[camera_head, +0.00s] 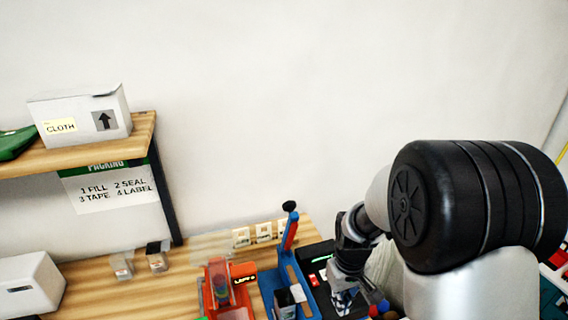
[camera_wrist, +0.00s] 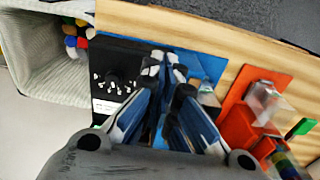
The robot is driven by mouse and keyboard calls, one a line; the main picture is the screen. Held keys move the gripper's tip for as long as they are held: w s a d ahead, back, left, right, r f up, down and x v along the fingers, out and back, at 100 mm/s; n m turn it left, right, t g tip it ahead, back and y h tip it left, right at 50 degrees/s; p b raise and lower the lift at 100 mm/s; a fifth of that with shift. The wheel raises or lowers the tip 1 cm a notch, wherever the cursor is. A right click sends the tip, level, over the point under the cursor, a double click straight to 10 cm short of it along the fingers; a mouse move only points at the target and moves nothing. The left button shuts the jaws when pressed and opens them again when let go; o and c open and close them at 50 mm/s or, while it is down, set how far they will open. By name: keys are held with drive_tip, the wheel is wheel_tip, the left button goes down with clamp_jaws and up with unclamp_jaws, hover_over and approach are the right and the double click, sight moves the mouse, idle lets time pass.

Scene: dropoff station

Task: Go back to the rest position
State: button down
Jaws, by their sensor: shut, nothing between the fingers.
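My gripper (camera_wrist: 165,75) shows in the wrist view with its two fingers close together and nothing held between them. In the head view my gripper (camera_head: 343,300) hangs low at the right end of the wooden table (camera_head: 100,285), partly hidden by my own arm. It is beside a blue stand (camera_head: 305,290) and a black panel device (camera_head: 318,256). In the wrist view the black panel (camera_wrist: 115,80) lies left of the fingers and the blue base (camera_wrist: 205,62) lies under and behind them. Whether the fingers touch anything cannot be told.
A red-orange device (camera_head: 228,285) stands left of the blue stand. A grey bin (camera_wrist: 45,45) with coloured balls sits off the table's edge. A shelf (camera_head: 85,156) holds a white CLOTH box (camera_head: 82,118). A white box (camera_head: 28,285) stands at lower left. Space above the table is clear.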

drive_tip(key=s+r+m+t+b, duration=0.2)
drive_tip(key=s+r, duration=0.4)
drive_tip(key=r, duration=0.7)
drive_tip(key=s+r+t, duration=0.1)
drive_tip(key=s+r, duration=0.1)
drive_tip(key=s, duration=0.5)
drive_tip(key=s+r+m+t+b, duration=0.1)
drive_tip(key=s+r, duration=0.1)
drive_tip(key=s, duration=0.4)
drive_tip(key=shift+s+a+r, duration=0.2)
drive_tip(key=shift+s+r, duration=0.2)
